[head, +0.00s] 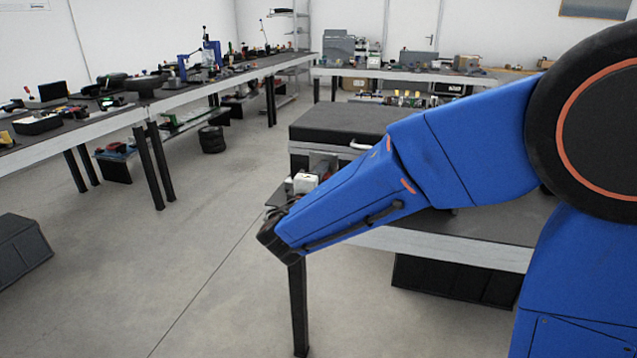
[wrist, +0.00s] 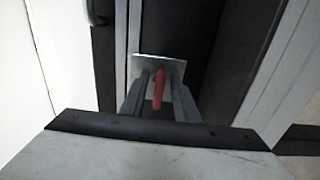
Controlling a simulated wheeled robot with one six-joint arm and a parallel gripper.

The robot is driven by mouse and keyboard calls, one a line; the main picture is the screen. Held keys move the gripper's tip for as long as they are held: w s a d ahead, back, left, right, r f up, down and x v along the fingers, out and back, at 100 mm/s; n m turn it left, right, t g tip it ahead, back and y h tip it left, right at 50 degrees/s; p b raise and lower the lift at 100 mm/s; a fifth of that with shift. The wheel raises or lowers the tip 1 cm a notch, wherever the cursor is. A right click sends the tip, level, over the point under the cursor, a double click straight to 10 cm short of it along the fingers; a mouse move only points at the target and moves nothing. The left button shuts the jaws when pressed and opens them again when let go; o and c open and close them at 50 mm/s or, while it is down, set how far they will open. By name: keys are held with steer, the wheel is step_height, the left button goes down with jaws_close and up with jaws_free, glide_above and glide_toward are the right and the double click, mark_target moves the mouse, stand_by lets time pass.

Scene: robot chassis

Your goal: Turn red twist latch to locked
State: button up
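The red twist latch (wrist: 158,88) shows in the wrist view as an upright red handle in front of a small bright metal plate (wrist: 148,60). My gripper (wrist: 158,96) is open. One grey finger stands left of the red handle and one right of it, with a narrow gap visible on each side. I cannot tell how deep the handle sits between the fingers. In the head view the latch is not visible, and my blue arm covers much of the table there.
A long workbench (head: 100,123) with tools runs along the left. Another bench stands at the back. A dark box (head: 20,250) is on the floor at left. The floor between is clear.

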steer(key=v, duration=1.7)
steer(key=shift+s, duration=0.15)
steer(key=s+d+f+m+g+h, duration=0.1)
steer(key=d+f+m+g, duration=0.15)
steer(key=d, duration=0.55)
steer(key=s+d+f+m+g+h, duration=0.15)
steer(key=d+g, duration=0.25)
steer(key=d, duration=0.5)
steer(key=s+d+f+m+g+h, duration=0.1)
steer(key=d+m+g, duration=0.15)
steer(key=d, duration=0.55)
steer(key=s+d+f+m+g+y, duration=0.1)
steer(key=s+d+f+m+y, duration=0.1)
steer(key=s, duration=0.5)
steer(key=s+d+f+m+g+y, duration=0.2)
steer(key=s+d+m+y, duration=0.2)
steer(key=s+y, duration=0.3)
steer(key=shift+s+m, duration=0.8)
steer(key=shift+m, duration=0.05)
steer(key=shift+w, duration=0.15)
